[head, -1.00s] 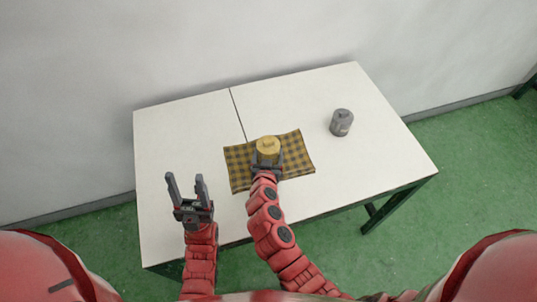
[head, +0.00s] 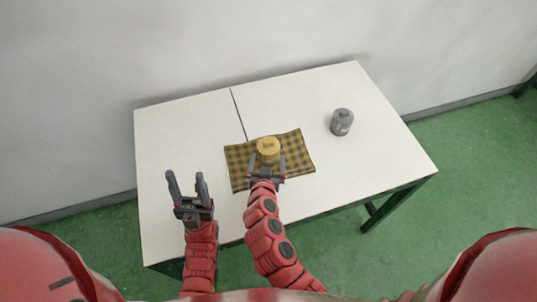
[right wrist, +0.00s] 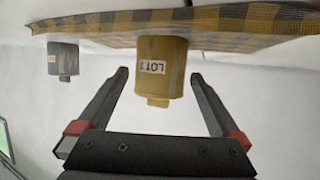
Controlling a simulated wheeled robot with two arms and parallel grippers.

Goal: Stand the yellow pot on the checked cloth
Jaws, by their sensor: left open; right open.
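The yellow pot (head: 268,149) stands upright on the checked cloth (head: 239,163), near its middle. The cloth is yellow and dark checked and lies on the white table. My right gripper (head: 267,167) is open at the near side of the pot, apart from it. In the right wrist view the pot (right wrist: 160,67), with a label, rests on the cloth (right wrist: 255,22) beyond the two spread fingertips (right wrist: 160,75). My left gripper (head: 187,184) is open and empty over the left part of the table.
A grey pot (head: 341,121) stands on the right part of the white table (head: 190,125); it also shows in the right wrist view (right wrist: 63,60). A dark seam crosses the table top. The table is clear around the cloth and toward the back.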

